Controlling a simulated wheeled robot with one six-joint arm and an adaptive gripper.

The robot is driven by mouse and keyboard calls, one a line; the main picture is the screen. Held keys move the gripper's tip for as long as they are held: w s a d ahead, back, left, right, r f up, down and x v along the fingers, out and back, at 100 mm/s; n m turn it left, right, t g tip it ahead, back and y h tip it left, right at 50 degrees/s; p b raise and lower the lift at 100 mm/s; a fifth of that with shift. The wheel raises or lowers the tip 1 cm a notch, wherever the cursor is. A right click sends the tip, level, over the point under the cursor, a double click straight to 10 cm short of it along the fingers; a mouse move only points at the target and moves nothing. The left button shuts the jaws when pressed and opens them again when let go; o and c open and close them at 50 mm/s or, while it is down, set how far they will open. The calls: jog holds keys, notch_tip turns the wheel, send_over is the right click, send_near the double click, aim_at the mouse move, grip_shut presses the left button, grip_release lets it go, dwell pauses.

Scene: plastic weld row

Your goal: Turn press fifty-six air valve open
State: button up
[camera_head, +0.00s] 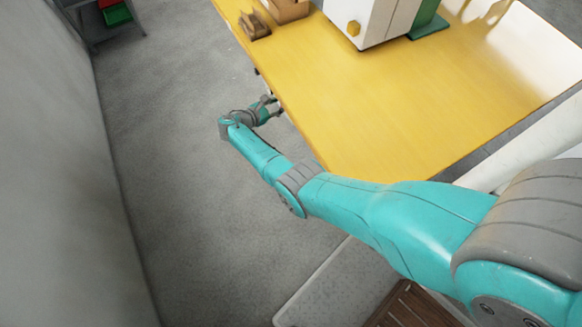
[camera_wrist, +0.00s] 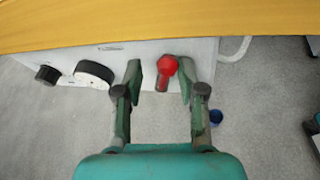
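A red valve handle with a round end (camera_wrist: 167,66) shows in the wrist view, on a pale panel (camera_wrist: 207,52) below the yellow table edge. My gripper (camera_wrist: 160,78) is open, with one finger on each side of the red handle. I see a gap on both sides and cannot tell how deep the handle sits between the fingers. In the head view my gripper (camera_head: 272,106) is beside the left edge of the yellow table (camera_head: 350,110). The valve is hidden there under the table top.
Two black-faced round fittings, a small one (camera_wrist: 48,75) and a larger one (camera_wrist: 95,72), sit left of the handle. A pale bent pipe (camera_wrist: 236,50) is at the right. A blue cup-like thing (camera_wrist: 215,116) lies below.

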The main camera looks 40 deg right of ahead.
jog(key=w+a+r+n+g, duration=0.15)
jog(key=a+r, duration=0.25)
jog(key=a, duration=0.6)
jog(key=s+a+f+m+t+y, duration=0.15)
jog(key=s+f+t+y, duration=0.3)
jog(key=s+f, duration=0.95)
jog(key=s+a+f+m+t+y, duration=0.1)
jog(key=s+a+f+y, duration=0.1)
jog(key=s, duration=0.4)
jog(key=s+a+f+m+t+y, duration=0.2)
jog(key=s+a+f, duration=0.1)
jog(key=s, duration=0.4)
jog(key=shift+a+f+y, duration=0.15)
jog(key=shift+a+y, duration=0.2)
jog(key=shift+a, duration=0.55)
